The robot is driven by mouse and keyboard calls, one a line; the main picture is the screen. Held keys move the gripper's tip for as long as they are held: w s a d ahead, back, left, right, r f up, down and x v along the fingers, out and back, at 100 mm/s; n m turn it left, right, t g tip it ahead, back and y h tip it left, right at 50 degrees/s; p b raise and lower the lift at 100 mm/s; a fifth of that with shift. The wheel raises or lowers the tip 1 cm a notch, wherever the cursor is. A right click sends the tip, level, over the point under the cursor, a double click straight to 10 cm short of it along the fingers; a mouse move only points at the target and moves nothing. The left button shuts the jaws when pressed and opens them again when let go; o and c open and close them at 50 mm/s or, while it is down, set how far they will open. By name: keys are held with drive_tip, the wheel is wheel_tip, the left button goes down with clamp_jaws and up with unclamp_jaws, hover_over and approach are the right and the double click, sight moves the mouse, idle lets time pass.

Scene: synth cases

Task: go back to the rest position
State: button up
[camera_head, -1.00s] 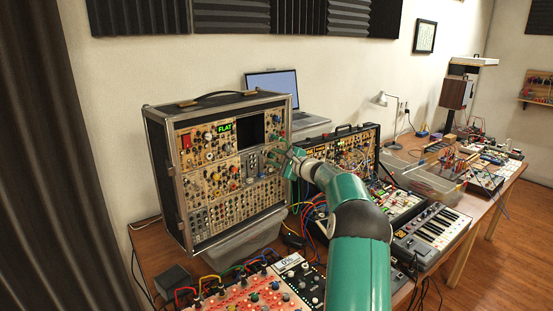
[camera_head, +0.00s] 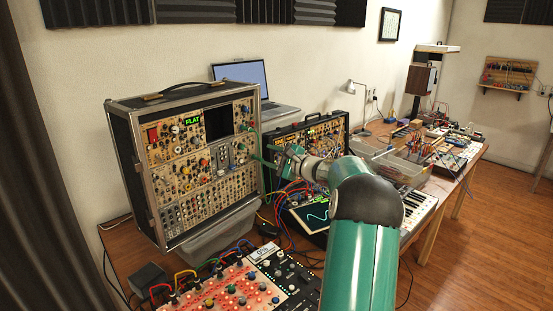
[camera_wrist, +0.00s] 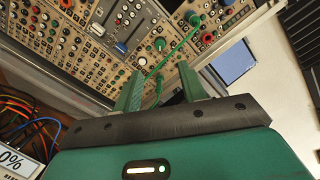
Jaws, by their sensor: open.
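My gripper (camera_head: 276,157) is at the end of my green arm, just right of the upright synth case (camera_head: 135,152) and in front of the second, lower case (camera_head: 338,128). In the wrist view my gripper (camera_wrist: 160,74) has its two green fingers apart, with the upright case's panel (camera_wrist: 85,45) beyond them. A green patch cable (camera_wrist: 178,47) is plugged into that panel and hangs down behind the gap between the fingers. I cannot tell whether it touches a finger. Nothing is clearly held.
A laptop (camera_head: 240,75) stands behind the cases. A red-panelled synth (camera_head: 225,290) with cables and a clear bin (camera_head: 215,238) are at the front. A keyboard (camera_head: 418,208) lies right of my arm. Loose cables hang around the arm. The floor (camera_head: 490,255) at right is clear.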

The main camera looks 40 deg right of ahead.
drive_tip(key=shift+s+d, duration=0.15)
drive_tip(key=shift+s, duration=1)
drive_tip(key=w+a+r+n+g+y, duration=0.15)
drive_tip(key=a+n+g+y, duration=0.35)
drive_tip(key=a, duration=1.2)
drive_tip(key=s+a+n+g+h, duration=0.15)
drive_tip(key=s+a+n, duration=0.25)
drive_tip(key=a, duration=0.5)
drive_tip(key=s+a+n+g+h, duration=0.1)
drive_tip(key=s+a+n+g, duration=0.3)
drive_tip(key=a, duration=0.5)
drive_tip(key=s+a+f+n+h, duration=0.1)
drive_tip(key=s+a+f+n, duration=0.1)
drive_tip(key=s, duration=0.6)
drive_tip(key=s+a+f+n+g+h, duration=0.1)
drive_tip(key=s+a+n, duration=0.3)
drive_tip(key=s, duration=0.4)
drive_tip(key=s+a+f+n+h, duration=0.2)
drive_tip(key=s+a+n+h, duration=0.1)
drive_tip(key=s, duration=0.6)
drive_tip(key=shift+a+f+n, duration=0.3)
drive_tip(key=shift+a+n, duration=0.1)
drive_tip(key=shift+a, duration=0.2)
drive_tip(key=shift+s+g, duration=0.1)
drive_tip(key=shift+g, duration=0.15)
